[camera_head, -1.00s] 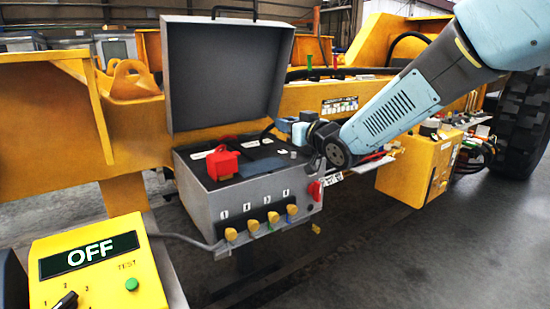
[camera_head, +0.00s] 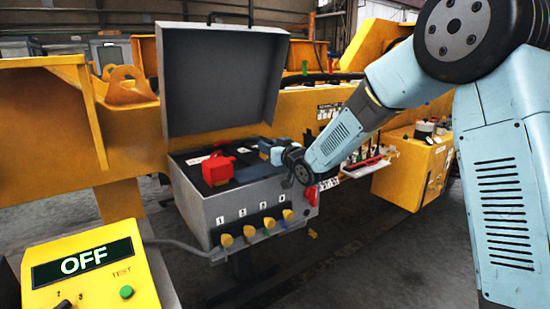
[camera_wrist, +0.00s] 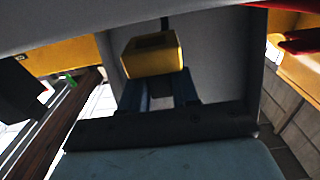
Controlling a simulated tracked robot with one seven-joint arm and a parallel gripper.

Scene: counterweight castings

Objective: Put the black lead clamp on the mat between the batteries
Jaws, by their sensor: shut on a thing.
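My gripper (camera_head: 270,149) is low over the right part of the open grey battery box (camera_head: 240,207), and its blue fingers also show in the wrist view (camera_wrist: 162,92). It is shut on the black lead clamp, which the fingers and wrist mostly hide. A red clamp (camera_head: 217,168) sits on the left battery (camera_head: 190,158). The blue mat (camera_head: 258,172) lies in the box between the dark batteries, left of and below my gripper. A yellow block (camera_wrist: 152,57) shows by the fingertips in the wrist view; I cannot tell whether it touches them.
The raised lid (camera_head: 220,80) stands behind the box. Yellow knobs (camera_head: 250,232) and a red switch (camera_head: 311,195) are on its front. A yellow panel reading OFF (camera_head: 85,270) is at the lower left. A yellow cabinet (camera_head: 412,172) stands at the right.

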